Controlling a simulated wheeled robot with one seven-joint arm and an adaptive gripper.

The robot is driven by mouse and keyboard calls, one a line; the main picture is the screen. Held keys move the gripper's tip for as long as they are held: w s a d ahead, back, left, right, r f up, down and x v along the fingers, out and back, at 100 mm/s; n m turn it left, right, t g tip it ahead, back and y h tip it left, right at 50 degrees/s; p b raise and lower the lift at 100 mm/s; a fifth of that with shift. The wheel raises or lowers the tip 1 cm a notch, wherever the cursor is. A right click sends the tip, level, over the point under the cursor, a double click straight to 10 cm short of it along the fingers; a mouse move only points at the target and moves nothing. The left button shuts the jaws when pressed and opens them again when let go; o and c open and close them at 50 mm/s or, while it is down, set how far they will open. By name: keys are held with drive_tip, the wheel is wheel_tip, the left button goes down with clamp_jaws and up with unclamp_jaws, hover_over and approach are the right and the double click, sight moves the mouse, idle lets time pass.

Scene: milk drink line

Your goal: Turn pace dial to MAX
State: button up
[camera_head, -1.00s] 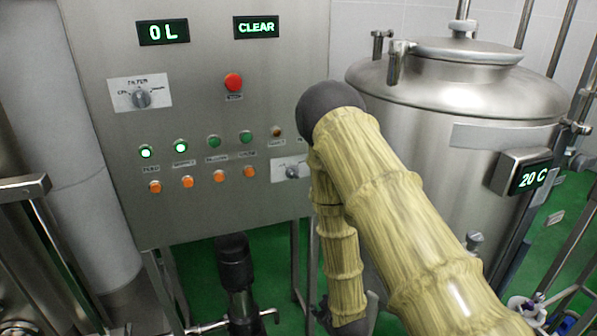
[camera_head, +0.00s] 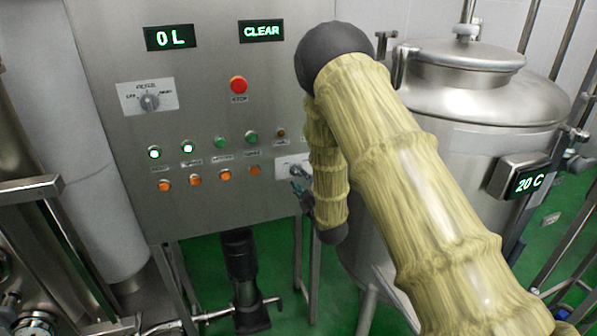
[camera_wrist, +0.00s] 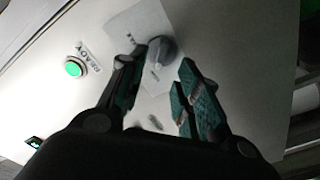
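The pace dial (camera_wrist: 161,50) is a grey knob on a pale label plate at the lower right of the steel panel. Its plate (camera_head: 291,163) shows in the head view, partly covered by my gripper and arm. In the wrist view the knob lies just beyond the fingertips, near the line between them. My gripper (camera_wrist: 159,68) is open, with a gap between its green-padded fingers and nothing held. It also shows small in the head view (camera_head: 301,193), just below the dial plate. I cannot tell whether a fingertip touches the knob, or read the dial's setting.
The control panel (camera_head: 110,75) carries a red stop button (camera_head: 238,84), a filter dial (camera_head: 149,102), orange buttons and lamps. A lit green lamp (camera_wrist: 73,68) marked READY is near the dial. A steel tank (camera_head: 480,100) stands close to the right of my arm.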

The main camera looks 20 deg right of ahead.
sight(298, 173)
drive_tip(key=shift+w+p, duration=1.05)
drive_tip(key=shift+w, duration=1.65)
clamp_jaws()
